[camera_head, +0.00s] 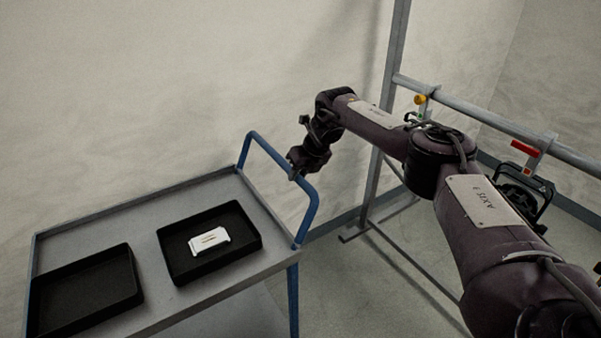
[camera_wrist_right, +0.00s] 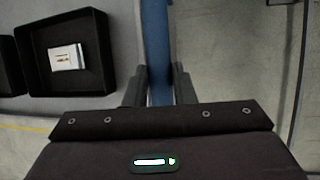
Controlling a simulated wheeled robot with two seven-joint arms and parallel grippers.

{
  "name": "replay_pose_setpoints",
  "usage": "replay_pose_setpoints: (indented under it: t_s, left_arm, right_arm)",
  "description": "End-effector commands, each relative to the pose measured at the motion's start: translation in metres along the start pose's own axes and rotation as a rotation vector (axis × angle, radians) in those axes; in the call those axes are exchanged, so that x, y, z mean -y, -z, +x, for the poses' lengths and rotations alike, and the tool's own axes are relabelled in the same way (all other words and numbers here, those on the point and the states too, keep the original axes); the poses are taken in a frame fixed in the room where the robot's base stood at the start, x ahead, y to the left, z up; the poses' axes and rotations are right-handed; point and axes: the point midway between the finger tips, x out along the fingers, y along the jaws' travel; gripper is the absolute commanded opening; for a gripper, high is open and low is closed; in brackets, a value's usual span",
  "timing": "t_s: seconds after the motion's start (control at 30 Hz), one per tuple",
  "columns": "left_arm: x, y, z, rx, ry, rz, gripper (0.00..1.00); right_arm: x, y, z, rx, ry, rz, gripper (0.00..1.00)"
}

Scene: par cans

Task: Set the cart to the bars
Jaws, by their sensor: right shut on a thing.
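The grey cart (camera_head: 200,303) stands at the left in the head view, with a blue push handle (camera_head: 312,205) at its right end. My right gripper (camera_head: 294,170) is at the top of this handle. In the right wrist view the blue handle bar (camera_wrist_right: 157,50) runs between the two fingers of my right gripper (camera_wrist_right: 158,88), which is shut on it. The bars are a grey metal frame (camera_head: 500,124) at the right, with an upright post and a horizontal rail. A gap of floor lies between cart and frame. My left gripper is out of view.
Two black trays lie on the cart; the right one (camera_head: 178,275) holds a white item (camera_head: 209,241), the left one (camera_head: 85,295) looks empty. A yellow-knobbed clamp (camera_head: 421,101) and a red-handled clamp (camera_head: 527,150) sit on the rail. A black lamp (camera_head: 522,190) hangs there. A wall stands behind.

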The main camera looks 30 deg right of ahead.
Motion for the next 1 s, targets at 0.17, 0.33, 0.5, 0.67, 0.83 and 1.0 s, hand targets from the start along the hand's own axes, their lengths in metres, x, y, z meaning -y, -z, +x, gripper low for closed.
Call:
replay_pose_setpoints:
  t_s: [0.17, 0.33, 0.5, 0.67, 0.83, 1.0]
  left_arm:
    - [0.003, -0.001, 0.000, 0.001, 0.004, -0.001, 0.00]
    - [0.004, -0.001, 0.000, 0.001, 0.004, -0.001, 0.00]
    - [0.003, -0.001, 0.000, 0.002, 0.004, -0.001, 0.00]
    - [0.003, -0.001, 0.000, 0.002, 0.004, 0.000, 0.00]
    - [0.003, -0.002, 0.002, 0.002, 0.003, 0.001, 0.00]
    - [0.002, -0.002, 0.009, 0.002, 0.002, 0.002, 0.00]
  right_arm:
    - [-0.001, 0.000, -0.001, 0.000, 0.000, -0.002, 0.00]
    - [-0.001, 0.000, -0.001, -0.001, -0.001, -0.002, 0.29]
    - [-0.001, 0.000, 0.000, -0.001, -0.001, -0.002, 0.45]
    - [-0.001, 0.000, 0.000, -0.002, -0.001, -0.002, 0.45]
    - [0.000, 0.000, -0.006, 0.000, -0.001, -0.002, 0.45]
    - [0.000, 0.000, -0.031, 0.003, -0.002, -0.002, 0.45]
